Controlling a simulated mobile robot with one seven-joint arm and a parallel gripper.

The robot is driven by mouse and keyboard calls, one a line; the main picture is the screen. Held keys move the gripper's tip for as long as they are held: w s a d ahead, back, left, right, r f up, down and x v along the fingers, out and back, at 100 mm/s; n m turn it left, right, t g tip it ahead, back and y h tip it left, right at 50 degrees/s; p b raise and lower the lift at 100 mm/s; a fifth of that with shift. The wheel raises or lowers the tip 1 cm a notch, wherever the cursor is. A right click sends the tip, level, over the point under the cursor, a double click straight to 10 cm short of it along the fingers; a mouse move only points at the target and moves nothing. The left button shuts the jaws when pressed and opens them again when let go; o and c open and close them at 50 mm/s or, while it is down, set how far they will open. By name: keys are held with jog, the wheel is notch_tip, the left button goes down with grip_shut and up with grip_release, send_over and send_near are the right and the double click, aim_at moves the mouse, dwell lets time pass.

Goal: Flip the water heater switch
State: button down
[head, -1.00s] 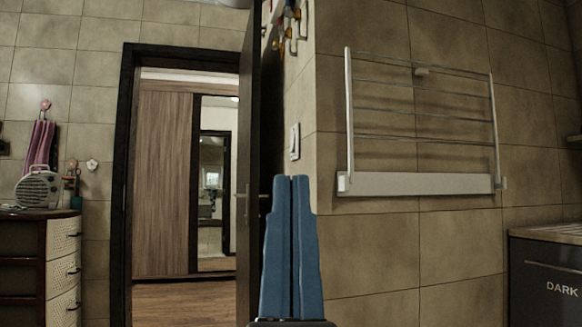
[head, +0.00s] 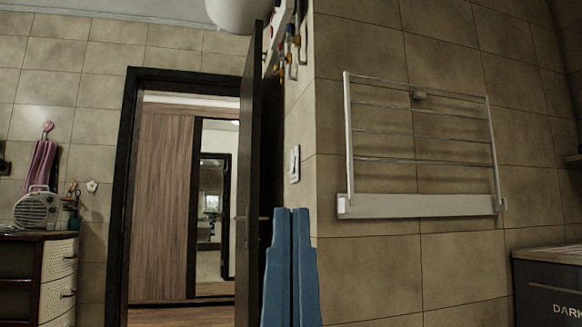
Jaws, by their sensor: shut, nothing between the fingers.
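My gripper (head: 291,210) shows at the bottom centre of the head view as two blue fingers pressed together, pointing up, with nothing between them. A small white wall switch (head: 294,164) is on the tiled wall just above the fingertips in the picture, near the wall's corner beside the open door. The fingertips appear below the switch and apart from it; how far in front of it they are I cannot tell. A white rounded tank (head: 232,12), perhaps the water heater, is partly cut off at the top edge.
An open dark door (head: 250,190) stands left of the gripper, with a doorway to a wooden wardrobe beyond. A white towel rack (head: 422,206) is on the right wall. A dresser (head: 40,275) with a fan heater (head: 37,210) is at left. A dark cabinet (head: 548,290) is at lower right.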

jog(key=shift+r, duration=0.1)
dwell(0.3)
notch_tip(320, 180, up, 48)
jog(key=p, duration=4.8)
jog(key=shift+w, duration=0.1)
